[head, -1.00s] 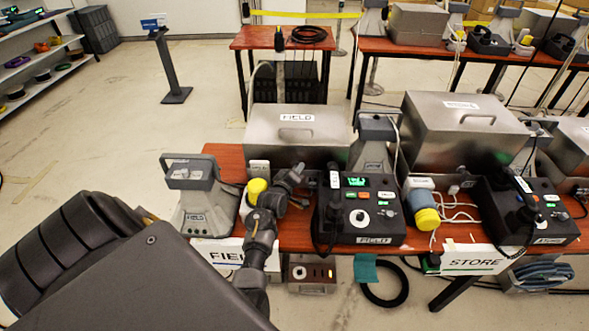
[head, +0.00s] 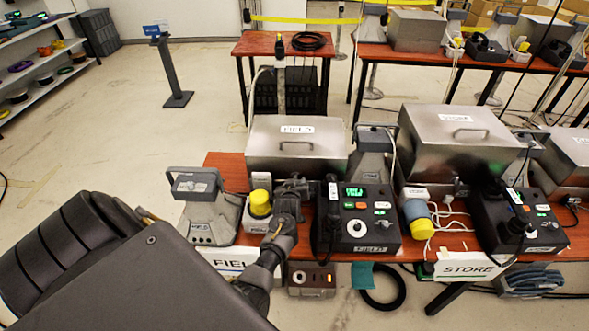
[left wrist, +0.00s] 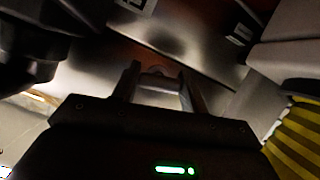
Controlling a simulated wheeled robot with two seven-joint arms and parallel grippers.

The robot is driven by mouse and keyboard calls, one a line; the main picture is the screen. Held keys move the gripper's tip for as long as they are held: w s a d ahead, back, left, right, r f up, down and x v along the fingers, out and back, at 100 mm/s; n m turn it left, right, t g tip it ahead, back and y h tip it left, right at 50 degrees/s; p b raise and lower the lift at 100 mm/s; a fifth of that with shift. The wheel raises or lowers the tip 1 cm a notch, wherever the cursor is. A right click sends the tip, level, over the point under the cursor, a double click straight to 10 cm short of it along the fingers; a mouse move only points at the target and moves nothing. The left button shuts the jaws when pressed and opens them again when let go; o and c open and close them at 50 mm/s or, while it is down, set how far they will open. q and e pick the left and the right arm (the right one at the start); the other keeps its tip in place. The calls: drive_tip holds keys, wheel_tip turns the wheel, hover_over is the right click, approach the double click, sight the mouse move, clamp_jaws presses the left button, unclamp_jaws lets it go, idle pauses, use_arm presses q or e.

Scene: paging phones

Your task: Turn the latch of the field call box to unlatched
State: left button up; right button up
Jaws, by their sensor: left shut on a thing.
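The field call box is the grey metal box (head: 262,151) with a FIELD label and a lid handle, at the back of the near table in the head view. Its metal face (left wrist: 190,45) fills the upper part of the left wrist view. My left gripper (head: 297,186) is at the box's lower front, right of a yellow-topped unit. In the left wrist view its two fingers (left wrist: 156,78) are close around a small part at the box face. That part looks like the latch, but the fingers mostly hide it, and its turn position cannot be read. My right gripper is not in view.
A black FIELD console (head: 357,232) stands close to the right of my left gripper. The yellow-topped unit (head: 260,204) and a grey horn speaker (head: 208,212) stand to its left. A second metal box (head: 462,137) labelled STORE is farther right. Open floor lies left of the table.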

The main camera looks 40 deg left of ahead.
use_arm(q)
drive_tip(key=shift+s+f+m+g+y+p, duration=0.1)
drive_tip(key=shift+m+g+y+p, duration=0.3)
drive_tip(key=shift+m, duration=0.4)
drive_tip(key=o, duration=1)
drive_tip(key=v, duration=1)
drive_tip(key=shift+s+d+b, duration=0.25)
drive_tip(key=shift+b, duration=0.15)
